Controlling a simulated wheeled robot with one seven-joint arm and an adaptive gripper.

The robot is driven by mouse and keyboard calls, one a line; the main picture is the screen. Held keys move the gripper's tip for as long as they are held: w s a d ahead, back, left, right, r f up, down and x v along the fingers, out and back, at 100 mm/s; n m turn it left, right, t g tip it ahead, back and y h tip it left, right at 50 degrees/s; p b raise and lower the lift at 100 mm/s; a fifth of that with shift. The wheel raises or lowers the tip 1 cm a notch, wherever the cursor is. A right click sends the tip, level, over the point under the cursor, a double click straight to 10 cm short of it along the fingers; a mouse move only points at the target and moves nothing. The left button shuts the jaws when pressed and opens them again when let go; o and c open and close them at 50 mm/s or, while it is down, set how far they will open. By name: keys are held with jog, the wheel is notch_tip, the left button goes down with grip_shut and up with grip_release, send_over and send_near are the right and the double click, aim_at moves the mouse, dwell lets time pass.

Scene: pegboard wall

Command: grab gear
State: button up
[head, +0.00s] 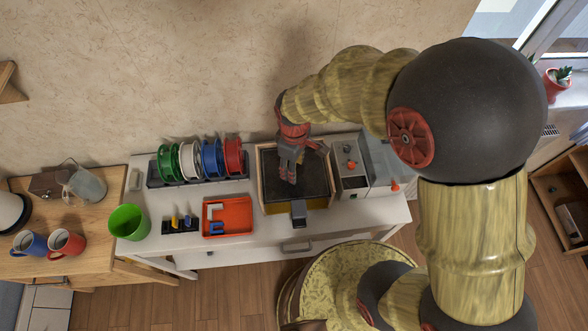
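My gripper (290,172), red and grey, points down over a black square plate in a light frame (262,200) on the white worktop. The fingers are small and dark against the black plate, so I cannot tell whether they are open or shut, or whether they touch the plate. I cannot make out a gear; one under or between the fingers would be hidden. A small grey block (299,209) sits at the front edge of the black plate.
Green, white, blue and red spools (233,156) stand left of the plate. In front are an orange tray (243,228) with white and blue pieces, a black holder (180,226) and a green cup (128,221). A grey box with a red knob (349,165) stands close on the right.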

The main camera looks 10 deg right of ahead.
jog(key=c, duration=0.5)
jog(key=shift+r, duration=0.1)
